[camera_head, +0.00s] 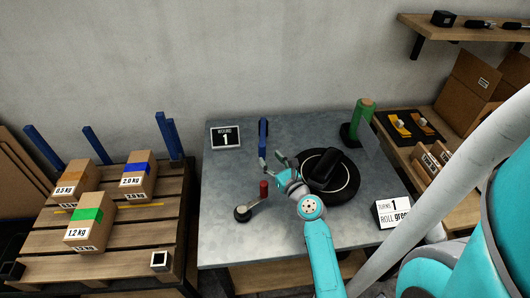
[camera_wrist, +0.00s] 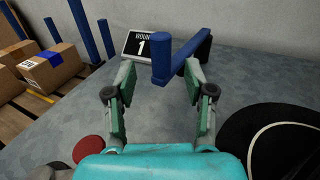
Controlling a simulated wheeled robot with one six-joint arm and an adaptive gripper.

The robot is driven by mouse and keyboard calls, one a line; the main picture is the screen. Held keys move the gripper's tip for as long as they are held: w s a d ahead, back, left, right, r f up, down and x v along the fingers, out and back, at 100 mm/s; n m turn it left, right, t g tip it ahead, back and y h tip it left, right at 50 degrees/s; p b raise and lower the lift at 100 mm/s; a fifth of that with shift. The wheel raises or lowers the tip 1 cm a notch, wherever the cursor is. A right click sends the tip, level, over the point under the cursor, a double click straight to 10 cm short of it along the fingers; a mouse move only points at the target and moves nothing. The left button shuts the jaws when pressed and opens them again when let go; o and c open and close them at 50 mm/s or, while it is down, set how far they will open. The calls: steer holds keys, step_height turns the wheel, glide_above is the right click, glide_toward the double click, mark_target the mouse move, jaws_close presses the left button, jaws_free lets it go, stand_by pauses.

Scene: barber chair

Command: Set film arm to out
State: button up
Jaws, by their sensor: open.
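A blue arm (camera_head: 263,138), which looks like the film arm, stands on the grey table left of the round black turntable (camera_head: 351,192). In the wrist view the blue arm (camera_wrist: 183,57) is a bar from a dark mount with a downturned near end. My gripper (camera_head: 283,161) is just to the right of and nearer than the arm in the head view. In the wrist view my gripper (camera_wrist: 159,78) is open, with the downturned end showing between its fingertips. I see no clear contact. A black block lies on the turntable.
A red-knobbed crank (camera_head: 264,190) stands close left of my gripper. A green roll (camera_head: 364,118) is at the back right. A sign reading 1 (camera_head: 226,137) stands behind left, and a "ROLL green" sign (camera_head: 393,212) at the right. A pallet with boxes (camera_head: 159,235) is left.

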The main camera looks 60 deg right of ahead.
steer(key=shift+v, duration=2.55)
